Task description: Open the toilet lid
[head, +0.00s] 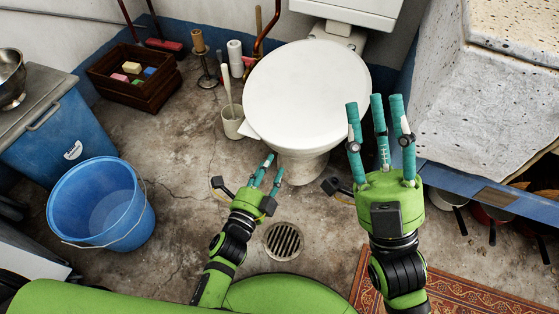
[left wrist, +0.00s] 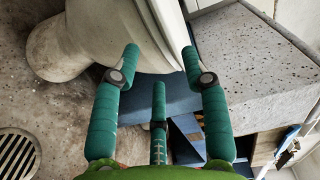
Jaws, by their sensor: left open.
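The toilet has a white oval lid (head: 305,92), lying flat and shut over the bowl in the head view. The toilet pedestal (head: 302,166) shows below the lid, and in the left wrist view (left wrist: 62,45). My left gripper (head: 267,170) is open and empty, low in front of the toilet, below and left of the lid's front edge. In the left wrist view its spread teal fingers (left wrist: 160,70) hold nothing. My right gripper (head: 379,110) is open and empty, with its fingers upright beside the lid's right edge in the picture. I cannot tell its exact height.
A stone washtrough (head: 480,110) stands close on the right. A blue bucket (head: 102,205) is at left. A white brush holder (head: 232,122) stands just left of the toilet. A wooden crate (head: 125,90) is further back. Floor around the drain (head: 284,241) is clear.

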